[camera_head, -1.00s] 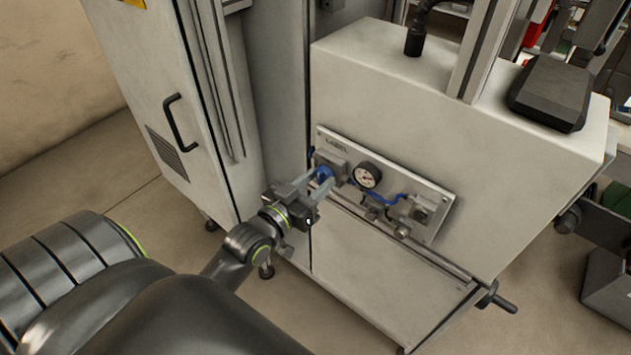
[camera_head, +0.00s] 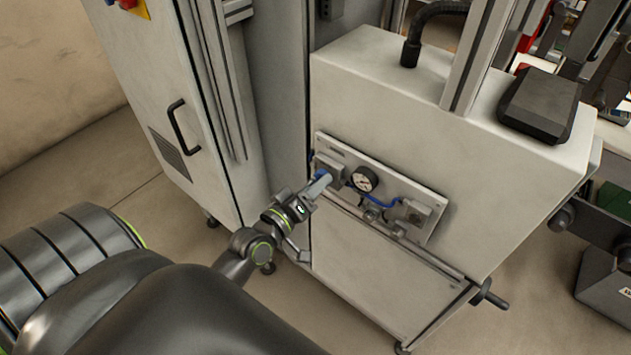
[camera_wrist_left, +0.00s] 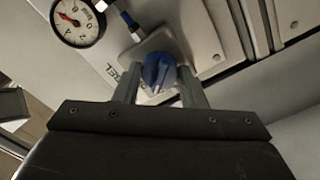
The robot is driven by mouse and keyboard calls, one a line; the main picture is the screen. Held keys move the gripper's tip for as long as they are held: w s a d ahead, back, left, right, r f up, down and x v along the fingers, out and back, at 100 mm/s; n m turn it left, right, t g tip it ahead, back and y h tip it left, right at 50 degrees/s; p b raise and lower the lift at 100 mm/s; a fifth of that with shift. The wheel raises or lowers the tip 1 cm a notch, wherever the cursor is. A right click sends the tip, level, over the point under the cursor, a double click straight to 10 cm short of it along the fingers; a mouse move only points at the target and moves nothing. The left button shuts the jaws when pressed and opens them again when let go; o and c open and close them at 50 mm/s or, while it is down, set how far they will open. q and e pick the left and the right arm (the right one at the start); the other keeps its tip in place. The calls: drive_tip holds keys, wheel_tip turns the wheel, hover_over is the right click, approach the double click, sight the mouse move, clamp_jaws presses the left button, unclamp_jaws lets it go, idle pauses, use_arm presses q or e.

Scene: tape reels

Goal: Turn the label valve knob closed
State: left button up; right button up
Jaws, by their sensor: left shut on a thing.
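The blue valve knob (camera_wrist_left: 158,73) sits on a grey block on the LABEL panel (camera_head: 392,180). In the left wrist view it lies between the two fingers of my left gripper (camera_wrist_left: 160,88), which is shut on it. In the head view the left gripper (camera_head: 322,181) reaches the left end of the panel, and its fingers hide most of the knob. The knob carries a pale pointer mark in the wrist view. My right gripper is not in view.
A round pressure gauge (camera_head: 365,179) with blue tubing is just right of the knob. A grey cabinet with a black handle (camera_head: 180,126) stands at the left. A crank handle (camera_head: 489,294) sticks out at the lower right of the machine.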

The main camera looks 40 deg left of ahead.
use_arm(q)
drive_tip(key=shift+n+p, duration=1)
drive_tip(key=shift+n, duration=4)
drive_tip(key=o, duration=1)
